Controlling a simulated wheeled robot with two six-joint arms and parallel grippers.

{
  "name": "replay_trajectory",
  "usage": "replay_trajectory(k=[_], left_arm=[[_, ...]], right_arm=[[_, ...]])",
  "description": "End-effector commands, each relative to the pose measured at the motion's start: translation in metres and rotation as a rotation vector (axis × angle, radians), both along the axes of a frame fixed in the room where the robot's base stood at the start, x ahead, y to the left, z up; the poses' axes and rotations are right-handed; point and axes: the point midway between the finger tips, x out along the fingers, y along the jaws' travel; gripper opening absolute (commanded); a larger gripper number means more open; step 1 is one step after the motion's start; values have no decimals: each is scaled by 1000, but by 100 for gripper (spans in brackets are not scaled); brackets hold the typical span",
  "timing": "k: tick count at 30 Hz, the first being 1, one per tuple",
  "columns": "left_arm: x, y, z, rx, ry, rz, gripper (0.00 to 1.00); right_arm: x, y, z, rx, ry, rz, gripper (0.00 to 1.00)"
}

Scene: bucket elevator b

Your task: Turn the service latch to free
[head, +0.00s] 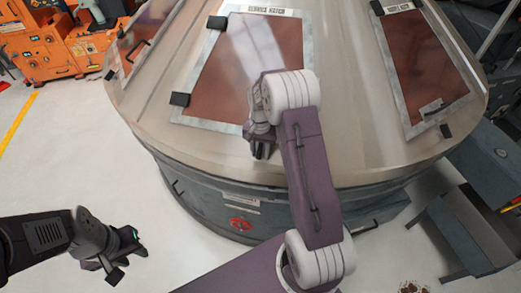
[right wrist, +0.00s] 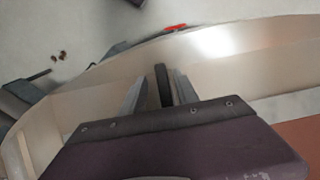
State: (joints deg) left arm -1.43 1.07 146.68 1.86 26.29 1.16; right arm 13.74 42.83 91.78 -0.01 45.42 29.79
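The service hatch (head: 268,50) is a reddish-brown panel in a pale frame, labelled at its top edge, on the domed metal casing. Small dark latches sit on its frame at the lower left (head: 180,99) and upper left (head: 217,22). My right gripper (head: 260,150) is over the casing at the hatch's lower right; my arm covers that side of the frame. In the right wrist view, a dark upright bar (right wrist: 162,86) stands between the spread fingers; it looks like a latch handle, with a small gap on its left. My left gripper (head: 128,262) is open and empty above the floor.
A second hatch (head: 422,65) lies to the right on the casing. A red handwheel (head: 240,224) is on its lower side. Orange machinery (head: 45,50) stands at the back left and a dark grey frame (head: 465,230) at the right. The floor at left is clear.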

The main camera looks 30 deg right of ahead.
Motion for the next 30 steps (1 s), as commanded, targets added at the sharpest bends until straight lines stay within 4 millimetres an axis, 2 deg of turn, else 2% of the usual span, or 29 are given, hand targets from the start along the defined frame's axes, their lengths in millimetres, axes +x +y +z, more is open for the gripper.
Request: replay_trajectory(k=[7, 8, 9, 12, 23, 30], left_arm=[[0, 0, 0, 0, 0, 0, 36], [0, 0, 0, 0, 0, 0, 36], [0, 0, 0, 0, 0, 0, 36], [0, 0, 0, 0, 0, 0, 36], [0, 0, -3, 0, 0, 0, 36], [0, 0, -16, 0, 0, 0, 36]], right_arm=[[0, 0, -3, 0, -1, 0, 36], [0, 0, -3, 0, -1, 0, 34], [0, 0, -3, -1, -1, 0, 22], [0, 0, -3, 0, -1, 0, 0], [1, 0, -3, 15, -17, -30, 0], [1, -1, -5, 74, -75, -147, 0]])
